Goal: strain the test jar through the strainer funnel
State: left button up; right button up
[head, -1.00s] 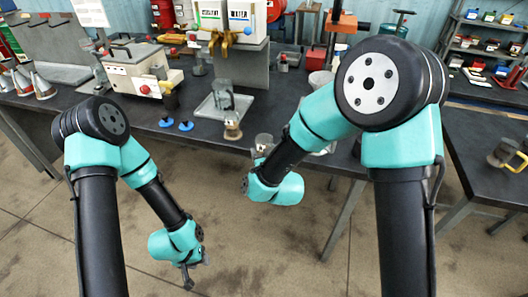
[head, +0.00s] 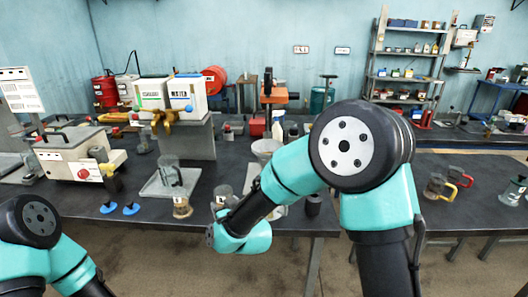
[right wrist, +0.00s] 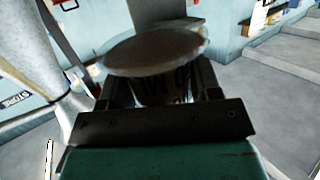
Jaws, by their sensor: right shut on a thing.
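The glass test jar (head: 223,192) is at the front edge of the dark bench, at my right gripper (head: 222,207). The arm partly hides the fingers in the head view. A pale tapering form fills the left of the right wrist view. My left gripper is out of view.
A small jar with amber contents (head: 182,208) stands left of my right gripper. A dark cylinder (head: 313,204) is right of my forearm.

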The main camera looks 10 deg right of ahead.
jog(key=w+d+r, duration=0.3)
jog(key=d+r, duration=0.4)
jog(key=r, duration=0.2)
jog(key=shift+r, duration=0.3)
jog(key=shift+w, duration=0.15)
notch_tip(320, 180, up, 9)
jog(key=w+d+m+g+y, duration=0.2)
jog(key=m+g+y, duration=0.1)
jog(key=m, duration=0.4)
jog(key=shift+d+m+g, duration=0.3)
jog(key=shift+g, duration=0.3)
jog(key=shift+f+m+y, duration=0.15)
jog(key=shift+m+y, duration=0.15)
jog(key=shift+m, duration=0.1)
